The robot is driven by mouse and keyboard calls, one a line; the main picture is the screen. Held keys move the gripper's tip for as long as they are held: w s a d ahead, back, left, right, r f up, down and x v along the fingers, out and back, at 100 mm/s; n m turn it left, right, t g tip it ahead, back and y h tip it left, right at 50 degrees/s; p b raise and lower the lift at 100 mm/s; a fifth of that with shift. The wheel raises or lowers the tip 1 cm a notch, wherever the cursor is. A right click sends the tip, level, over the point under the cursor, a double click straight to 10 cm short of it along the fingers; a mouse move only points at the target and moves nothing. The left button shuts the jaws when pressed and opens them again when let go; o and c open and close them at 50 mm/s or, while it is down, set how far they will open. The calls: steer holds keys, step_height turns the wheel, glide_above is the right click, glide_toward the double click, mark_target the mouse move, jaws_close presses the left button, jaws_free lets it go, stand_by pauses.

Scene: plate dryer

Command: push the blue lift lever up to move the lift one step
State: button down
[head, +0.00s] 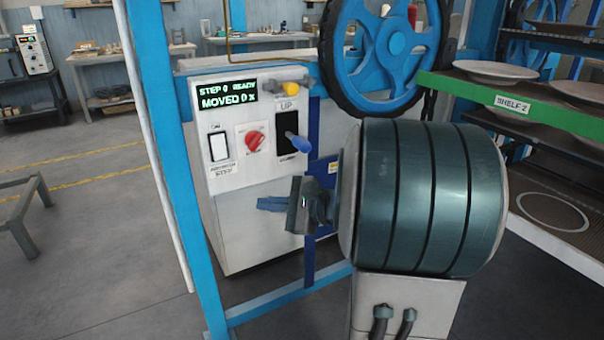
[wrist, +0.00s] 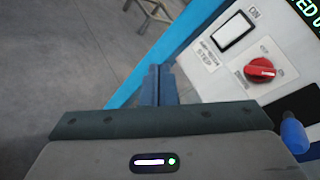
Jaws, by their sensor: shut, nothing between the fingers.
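The blue lift lever (head: 299,142) sticks out of a black slot under the "UP" label on the white control box (head: 245,225). Its handle points outward and slightly down. It also shows in the wrist view (wrist: 294,134) at the lower right. My gripper (head: 262,204) is shut and empty, in front of the box, below and left of the lever and apart from it. In the wrist view the closed fingers (wrist: 158,84) point toward the blue post, with the lever off to their right. The display (head: 228,96) reads "STEP 0 READY" and "MOVED 0 x".
A red knob (head: 254,139) and a white switch (head: 219,147) sit left of the lever. A yellow knob (head: 291,88) is above it. A blue post (head: 172,165) stands left of the box. A green-edged shelf (head: 520,107) with plates is at right.

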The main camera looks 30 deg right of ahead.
mark_target(297, 140)
steer(key=d+f+m+t+h+b, duration=0.2)
steer(key=d+m+t+h+b, duration=0.1)
steer(key=d, duration=0.7)
steer(key=w+d+f+m+t+h+b, duration=0.1)
steer(key=d+f+m+t+h+b, duration=0.1)
steer(key=d, duration=0.8)
steer(key=m+t+h+b, duration=0.1)
steer(key=m+t+h, duration=0.1)
steer(key=m+t, duration=0.1)
steer(key=shift+w+m+h, duration=0.3)
steer(key=shift+m+h, duration=0.1)
steer(key=shift+m, duration=0.4)
steer(key=shift+w+d+f, duration=0.1)
steer(key=w+a+r+b, duration=0.2)
steer(key=w+r, duration=0.3)
steer(key=w, duration=0.4)
steer(key=shift+w+a+r, duration=0.3)
steer(key=shift+a, duration=0.2)
